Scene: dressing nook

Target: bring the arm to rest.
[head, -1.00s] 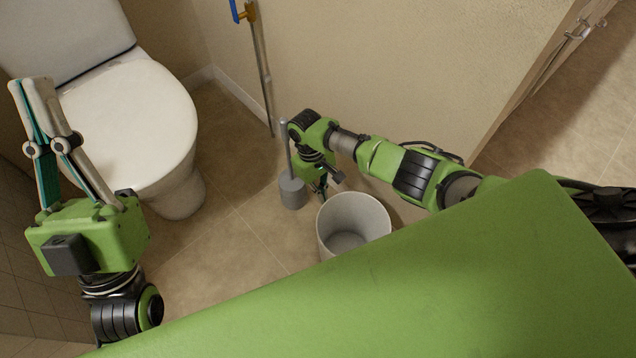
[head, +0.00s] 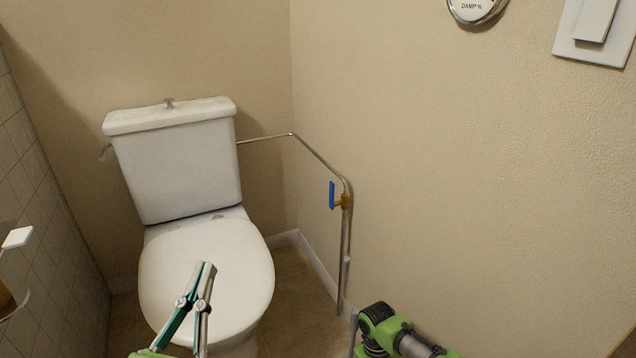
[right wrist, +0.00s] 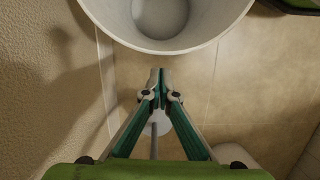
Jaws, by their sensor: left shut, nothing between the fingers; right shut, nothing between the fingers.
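My left gripper (head: 206,266) rises from the bottom edge of the head view, in front of the toilet seat lid. Its fingers are together, with nothing between them. My right arm shows only partly at the bottom of the head view, its fingers out of that picture. In the right wrist view my right gripper (right wrist: 157,76) is shut and empty, its tips pointing toward the rim of a pale bin (right wrist: 118,38). A grey toilet brush and its holder (right wrist: 158,126) show behind the fingers, partly hidden.
The white toilet (head: 178,165) stands at the back left. A metal pipe (head: 346,235) with a blue-handled valve (head: 332,195) runs down the right wall. A round damp gauge (head: 474,8) and a white switch plate (head: 596,30) are high on that wall.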

